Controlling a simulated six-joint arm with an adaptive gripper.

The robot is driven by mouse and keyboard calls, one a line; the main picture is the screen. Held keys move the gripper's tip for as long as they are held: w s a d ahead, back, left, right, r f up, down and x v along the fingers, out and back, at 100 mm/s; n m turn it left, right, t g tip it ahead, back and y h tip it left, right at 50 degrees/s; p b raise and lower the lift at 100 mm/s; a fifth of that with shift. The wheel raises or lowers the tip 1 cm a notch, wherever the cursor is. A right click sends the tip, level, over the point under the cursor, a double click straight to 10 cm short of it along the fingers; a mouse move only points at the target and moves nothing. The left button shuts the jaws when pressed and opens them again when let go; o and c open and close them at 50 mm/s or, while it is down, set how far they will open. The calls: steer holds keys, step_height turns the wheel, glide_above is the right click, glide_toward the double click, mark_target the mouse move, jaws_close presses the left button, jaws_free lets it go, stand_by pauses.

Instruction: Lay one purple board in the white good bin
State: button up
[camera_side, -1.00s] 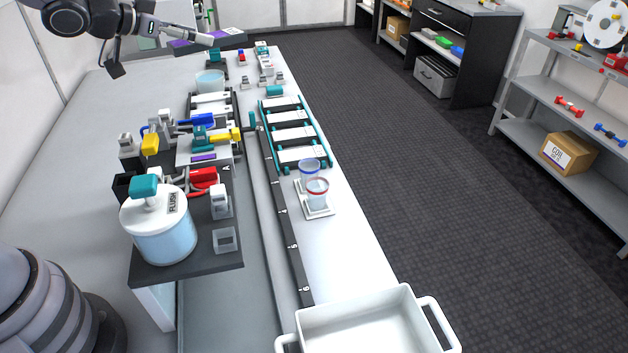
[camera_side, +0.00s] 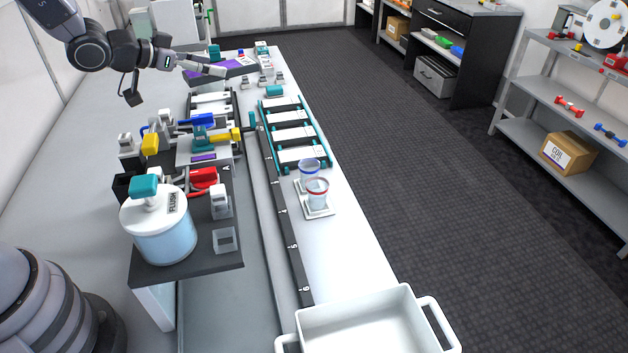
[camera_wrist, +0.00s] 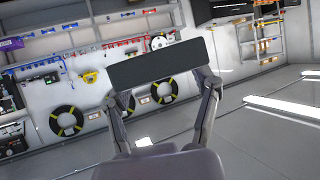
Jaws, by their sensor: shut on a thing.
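My gripper (camera_side: 222,70) is at the far end of the bench in the side view, shut on a purple board (camera_side: 203,68) that has a dark part to the right. In the wrist view my gripper (camera_wrist: 161,90) has its two fingers at either side of the board, whose dark face (camera_wrist: 160,64) shows there. The white bin (camera_side: 410,299) with handles stands at the near end of the bench, far from my gripper. Its visible inside is empty.
A teal-edged rack (camera_side: 322,148) of white plates and two cups (camera_side: 317,191) stand along the bench's right side. A jar marked FLUSH (camera_side: 160,232) and a fixture with blue and yellow clamps (camera_side: 222,136) stand left. A dark numbered strip (camera_side: 284,222) runs lengthwise.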

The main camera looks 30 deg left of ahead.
steer(key=d+f+m+g+h, duration=0.3)
steer(key=d+f+m+h, duration=0.1)
steer(key=d, duration=0.8)
steer(key=d+f+m+g+h, duration=0.3)
steer(key=d+f+m, duration=0.15)
steer(key=d, duration=0.65)
steer(key=s+d+f+m+g, duration=0.4)
steer(key=s+d+f+g, duration=0.15)
steer(key=s+d, duration=0.3)
steer(key=s+d+f+m+g, duration=0.4)
steer(key=s+d+f+m, duration=0.15)
steer(key=s+d, duration=0.35)
steer(key=shift+n+h, duration=0.3)
steer(key=shift+h, duration=0.1)
steer(key=shift+w+d+f, duration=0.1)
steer(key=shift+d+f, duration=0.05)
steer(key=shift+f, duration=0.75)
steer(key=shift+w+d+f, duration=0.15)
steer(key=shift+d+f, duration=0.05)
steer(key=shift+f, duration=0.75)
steer(key=shift+w+d+f, duration=0.1)
steer(key=shift+d+f, duration=0.05)
steer(key=shift+f, duration=0.75)
steer(key=o, duration=1.3)
steer(key=shift+a, duration=0.1)
